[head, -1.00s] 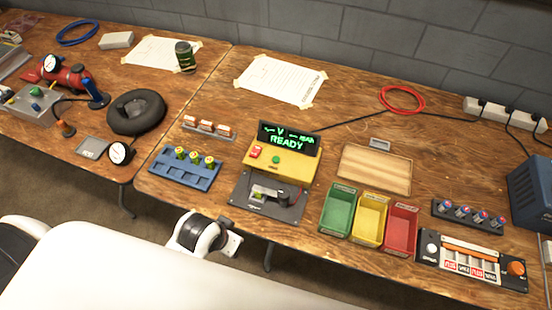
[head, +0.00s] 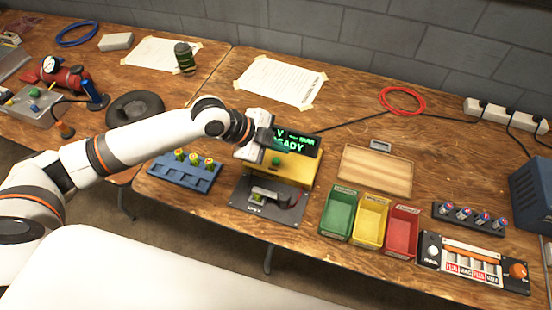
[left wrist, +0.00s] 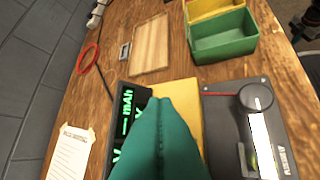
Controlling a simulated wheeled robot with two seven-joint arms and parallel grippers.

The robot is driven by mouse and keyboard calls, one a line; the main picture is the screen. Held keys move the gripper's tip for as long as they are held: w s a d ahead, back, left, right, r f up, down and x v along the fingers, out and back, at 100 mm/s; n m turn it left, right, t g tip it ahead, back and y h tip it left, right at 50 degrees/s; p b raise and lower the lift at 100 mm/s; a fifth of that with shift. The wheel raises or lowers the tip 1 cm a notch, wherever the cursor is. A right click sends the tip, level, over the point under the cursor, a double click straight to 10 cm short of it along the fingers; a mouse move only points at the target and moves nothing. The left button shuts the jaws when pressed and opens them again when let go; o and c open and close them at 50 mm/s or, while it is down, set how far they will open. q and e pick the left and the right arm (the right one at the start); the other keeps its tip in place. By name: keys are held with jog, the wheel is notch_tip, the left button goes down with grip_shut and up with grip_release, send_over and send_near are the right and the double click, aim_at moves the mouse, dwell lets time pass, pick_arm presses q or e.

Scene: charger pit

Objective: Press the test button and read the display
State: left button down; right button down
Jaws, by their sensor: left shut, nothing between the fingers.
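The yellow tester (head: 292,170) stands on the table, its green button (head: 276,161) visible on top. The display (left wrist: 128,110) also shows in the left wrist view, turned sideways, with "mAh" readable. My left gripper (head: 267,143) is over the tester's left part, hiding the red switch area. Its teal fingers (left wrist: 165,104) are shut and empty above the yellow top; the button is hidden there.
A blue rack (head: 170,172) with several cells lies left of the tester. Green (head: 337,213), yellow (head: 371,219) and red (head: 403,230) bins stand to the right. A wooden board (head: 375,171) lies behind them. A black cable runs behind the tester.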

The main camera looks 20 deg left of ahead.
aim_at(276, 161)
pick_arm(q)
jog(key=shift+t, duration=0.3)
jog(key=w+a+r, duration=0.2)
jog(key=a, duration=0.1)
jog(key=shift+w, duration=0.25)
jog(key=shift+f, duration=0.1)
notch_tip(276, 161, down, 8)
jog(key=b, duration=0.7)
jog(key=shift+f+b, duration=0.3)
jog(key=shift+b, duration=0.05)
dwell(0.5)
jog(key=shift+f, duration=0.1)
dwell(0.5)
jog(key=shift+f, duration=0.35)
